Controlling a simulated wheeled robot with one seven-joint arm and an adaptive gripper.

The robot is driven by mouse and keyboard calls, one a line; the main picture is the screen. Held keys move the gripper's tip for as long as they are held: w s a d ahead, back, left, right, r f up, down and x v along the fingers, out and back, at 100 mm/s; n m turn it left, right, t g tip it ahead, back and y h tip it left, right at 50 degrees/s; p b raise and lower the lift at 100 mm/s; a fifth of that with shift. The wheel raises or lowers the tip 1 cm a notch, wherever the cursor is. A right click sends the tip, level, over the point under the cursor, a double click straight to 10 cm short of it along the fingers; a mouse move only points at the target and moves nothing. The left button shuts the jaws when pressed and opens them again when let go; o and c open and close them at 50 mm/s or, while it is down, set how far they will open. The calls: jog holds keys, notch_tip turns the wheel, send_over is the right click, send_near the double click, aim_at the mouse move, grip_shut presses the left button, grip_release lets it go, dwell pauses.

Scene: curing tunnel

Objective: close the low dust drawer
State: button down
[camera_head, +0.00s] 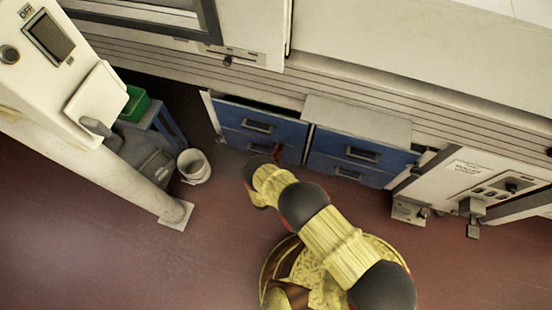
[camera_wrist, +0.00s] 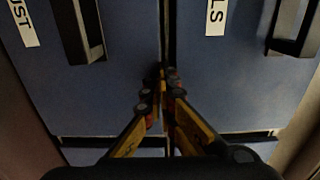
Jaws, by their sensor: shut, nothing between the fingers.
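The low dust drawer (camera_head: 240,142) appears to be the lower blue front in the cabinet's left stack. In the wrist view the left blue front (camera_wrist: 50,95) has a label ending in "UST" and a dark handle. A second front (camera_wrist: 225,85) beside it has a label ending in "LS". My gripper (camera_wrist: 165,85) is shut and empty, its fingertips over the narrow seam between these two fronts. In the head view my gripper (camera_head: 277,153) is at the right end of the left stack, partly hidden by my arm. I cannot tell whether it touches, or how far the dust drawer stands out.
More blue drawers (camera_head: 335,163) stand to the right under a grey top (camera_head: 355,118). A dark gap shows above the left stack. A white bucket (camera_head: 194,166) and a machine post (camera_head: 150,190) stand left. A control box (camera_head: 470,175) is at right. Open floor (camera_head: 120,260) lies front left.

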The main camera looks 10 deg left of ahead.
jog(key=s+a+p, duration=0.1)
jog(key=s+p, duration=0.1)
jog(key=s, duration=1.2)
